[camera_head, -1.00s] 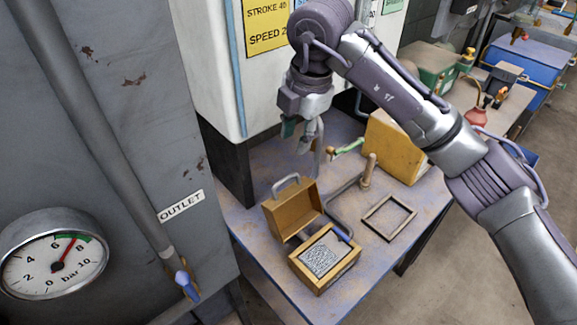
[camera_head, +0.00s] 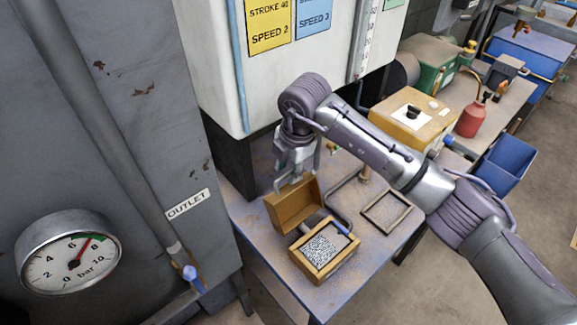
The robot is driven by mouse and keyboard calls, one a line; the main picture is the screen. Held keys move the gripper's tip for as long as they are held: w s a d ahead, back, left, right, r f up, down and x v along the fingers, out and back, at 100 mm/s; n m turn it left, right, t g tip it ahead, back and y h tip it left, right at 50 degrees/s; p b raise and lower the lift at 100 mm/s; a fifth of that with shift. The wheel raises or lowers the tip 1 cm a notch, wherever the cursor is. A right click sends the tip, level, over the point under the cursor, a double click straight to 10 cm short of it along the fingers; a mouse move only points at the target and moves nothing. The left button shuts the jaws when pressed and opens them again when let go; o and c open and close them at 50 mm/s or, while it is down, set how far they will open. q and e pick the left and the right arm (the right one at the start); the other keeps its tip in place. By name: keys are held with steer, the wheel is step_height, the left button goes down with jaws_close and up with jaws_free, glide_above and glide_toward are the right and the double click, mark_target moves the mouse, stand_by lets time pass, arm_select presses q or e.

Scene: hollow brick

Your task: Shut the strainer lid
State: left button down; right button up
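The strainer (camera_head: 322,262) is an open wooden-coloured box with a speckled grey mesh inside, on the worn bench (camera_head: 285,290). Its lid (camera_head: 293,204) stands raised at the back left, tilted open, with a handle at its top edge. My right gripper (camera_head: 294,180) reaches down from above, right at the top of the lid, by the handle. The fingers overlap the handle in the view, and I cannot tell whether they touch it or how far apart they are. My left gripper is out of view.
An empty rectangular frame (camera_head: 386,212) lies on the bench to the right. A yellow box (camera_head: 411,121), a red bottle (camera_head: 470,118) and a blue bin (camera_head: 503,163) are farther right. A grey cabinet with a pressure gauge (camera_head: 68,252) and blue-handled valve (camera_head: 190,272) stands at left.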

jaws_close()
steer(key=shift+d, duration=0.1)
steer(key=s+d+r+t+y+b, duration=0.1)
steer(key=s+d+t+y+b, duration=0.3)
steer(key=s+d+b, duration=0.3)
steer(key=shift+s+r+b, duration=0.15)
steer(key=shift+b, duration=2.75)
steer(key=shift+d, duration=0.1)
